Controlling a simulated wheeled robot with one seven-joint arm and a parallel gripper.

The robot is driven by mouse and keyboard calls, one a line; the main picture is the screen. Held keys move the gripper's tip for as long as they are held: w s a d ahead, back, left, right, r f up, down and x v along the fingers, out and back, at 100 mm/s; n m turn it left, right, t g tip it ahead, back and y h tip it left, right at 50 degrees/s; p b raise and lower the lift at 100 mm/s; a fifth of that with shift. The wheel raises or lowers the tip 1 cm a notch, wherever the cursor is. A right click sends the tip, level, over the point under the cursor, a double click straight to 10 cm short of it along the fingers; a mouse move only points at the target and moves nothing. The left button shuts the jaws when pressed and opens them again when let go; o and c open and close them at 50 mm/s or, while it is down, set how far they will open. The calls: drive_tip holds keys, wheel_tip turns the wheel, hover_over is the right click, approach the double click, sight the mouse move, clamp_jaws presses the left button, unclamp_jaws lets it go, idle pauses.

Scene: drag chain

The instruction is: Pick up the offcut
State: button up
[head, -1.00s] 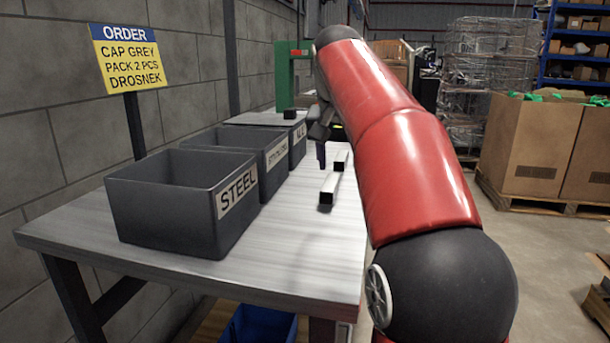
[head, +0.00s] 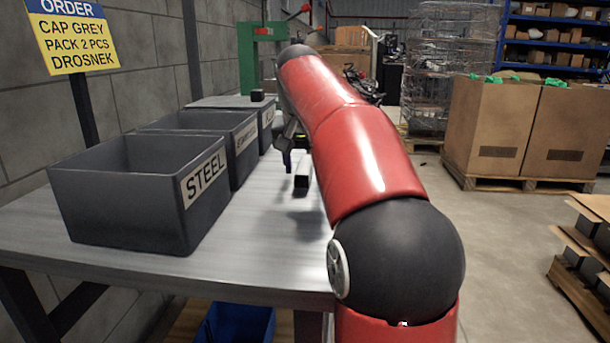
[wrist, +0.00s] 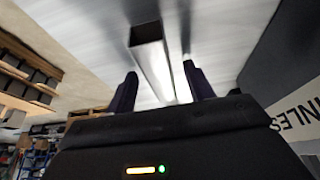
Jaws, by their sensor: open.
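A square metal tube, the offcut (head: 302,181), lies on the table to the right of the grey bins, partly hidden by my arm. In the wrist view the offcut (wrist: 149,50) shows its hollow square end and runs lengthwise between my two dark fingers. My gripper (wrist: 160,70) is open, one finger on each side of the tube in the picture, with no clear contact. In the head view my gripper (head: 287,158) hangs just left of the tube, partly hidden behind my arm.
Grey bins stand along the table's left side: the STEEL bin (head: 120,210) nearest, a second bin (head: 240,150) behind it. The table (head: 255,255) is clear in front of the tube. Cardboard boxes (head: 495,125) stand on a pallet at right.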

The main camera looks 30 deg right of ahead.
sight(305, 165)
drive_tip(key=c, duration=1.1)
drive_tip(key=shift+r, duration=0.2)
drive_tip(key=shift+c, duration=0.2)
wheel_tip(305, 165, up, 10)
drive_tip(key=p, duration=0.4)
drive_tip(key=shift+f+p, duration=0.15)
drive_tip(key=shift+p, duration=0.15)
